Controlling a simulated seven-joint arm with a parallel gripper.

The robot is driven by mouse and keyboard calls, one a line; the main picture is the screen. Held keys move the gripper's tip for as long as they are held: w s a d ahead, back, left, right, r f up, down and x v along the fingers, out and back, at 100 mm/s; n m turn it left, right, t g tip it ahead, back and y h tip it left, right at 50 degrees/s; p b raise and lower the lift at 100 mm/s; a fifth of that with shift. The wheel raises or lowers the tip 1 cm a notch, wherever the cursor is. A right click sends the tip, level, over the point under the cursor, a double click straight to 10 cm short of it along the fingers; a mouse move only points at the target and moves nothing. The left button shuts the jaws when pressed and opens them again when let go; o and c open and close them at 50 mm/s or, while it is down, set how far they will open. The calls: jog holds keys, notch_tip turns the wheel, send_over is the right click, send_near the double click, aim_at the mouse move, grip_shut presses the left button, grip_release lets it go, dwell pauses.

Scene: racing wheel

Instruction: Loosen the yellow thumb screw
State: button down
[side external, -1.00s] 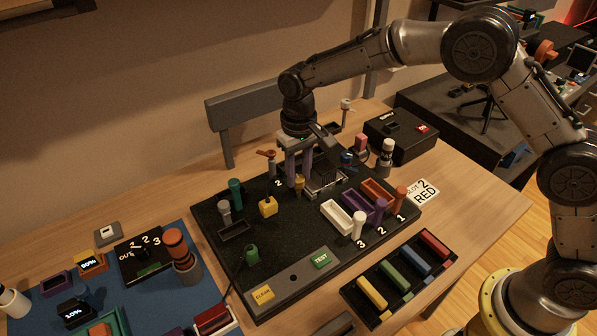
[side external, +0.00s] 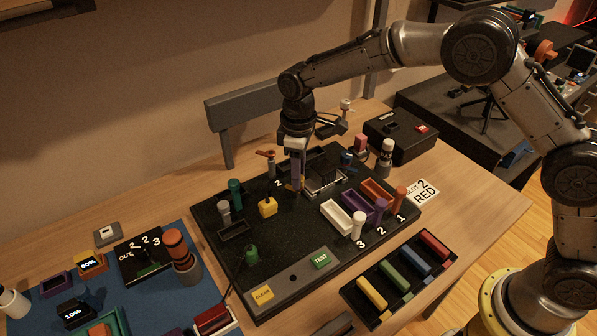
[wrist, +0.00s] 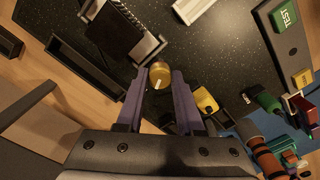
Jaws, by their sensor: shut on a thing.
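The yellow thumb screw (wrist: 160,73) is a round gold knob with a white line across its top. In the wrist view it sits between the tips of the two purple fingers of my gripper (wrist: 160,80), which is shut on it. In the side view my gripper (side external: 296,187) points straight down at the black board, with one finger in front of the other. The screw is mostly hidden there by the fingers.
A metal-framed dark block (side external: 324,181) stands close beside the screw. A yellow block (side external: 267,206) and a green peg (side external: 236,190) stand to the left on the board (side external: 285,245). White (side external: 341,217) and purple trays lie to the right.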

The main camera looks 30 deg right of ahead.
dwell(0.3)
jog(key=c, duration=0.5)
grip_release()
jog(key=shift+c, duration=0.2)
notch_tip(320, 180, up, 14)
